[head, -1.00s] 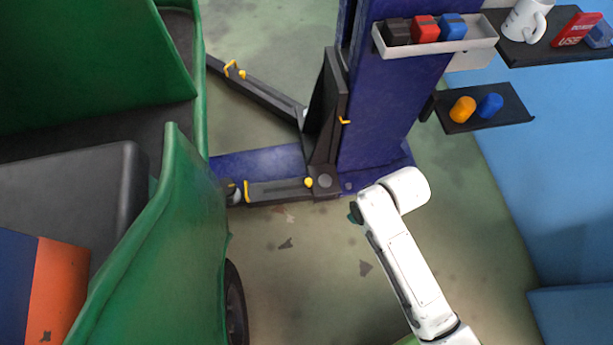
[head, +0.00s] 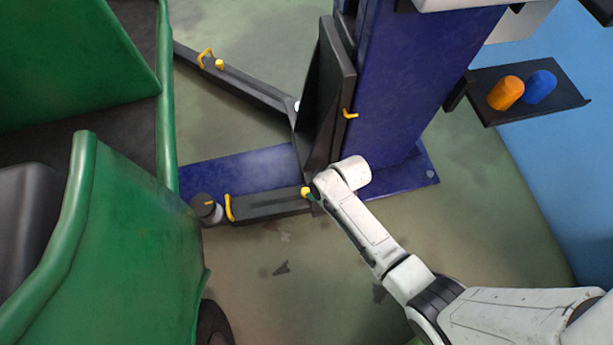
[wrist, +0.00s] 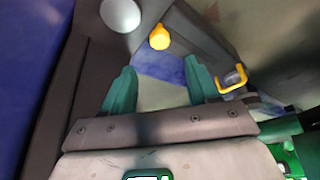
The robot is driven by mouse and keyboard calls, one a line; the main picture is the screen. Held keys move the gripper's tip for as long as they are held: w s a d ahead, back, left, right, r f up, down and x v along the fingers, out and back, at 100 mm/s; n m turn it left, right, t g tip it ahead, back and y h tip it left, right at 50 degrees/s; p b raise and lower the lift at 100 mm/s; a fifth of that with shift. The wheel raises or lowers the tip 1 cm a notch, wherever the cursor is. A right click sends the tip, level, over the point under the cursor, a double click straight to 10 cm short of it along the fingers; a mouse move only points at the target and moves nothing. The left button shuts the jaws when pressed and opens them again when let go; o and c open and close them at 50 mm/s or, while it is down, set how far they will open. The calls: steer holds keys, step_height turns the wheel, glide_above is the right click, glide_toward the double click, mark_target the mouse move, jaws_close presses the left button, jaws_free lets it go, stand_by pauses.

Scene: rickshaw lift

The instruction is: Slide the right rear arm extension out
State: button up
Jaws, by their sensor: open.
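The near swing arm (head: 270,205) of the lift runs left from the foot of the blue post. A yellow pull handle (head: 229,208) stands on its outer section and a yellow knob (head: 306,192) at its post end. A dark round pad (head: 206,209) is at its left tip. My gripper is mostly hidden behind my wrist in the head view, close to the knob. In the wrist view my gripper (wrist: 160,82) is open and empty, with two green fingers apart. The yellow knob (wrist: 160,37) shows beyond them, and the handle (wrist: 233,80) lies right of the right finger.
A second lift arm (head: 250,85) with a yellow handle reaches to the upper left. The blue post (head: 400,90) rises beside my wrist. The green rickshaw (head: 130,240) stands at left. A shelf (head: 560,98) with orange and blue pieces is at upper right. Floor in front is open.

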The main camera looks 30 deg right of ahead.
mark_target(307, 191)
steer(key=b+x, duration=0.5)
steer(key=x, duration=0.4)
steer(key=shift+w+a+f, duration=0.1)
steer(key=shift+f, duration=0.2)
jaws_close()
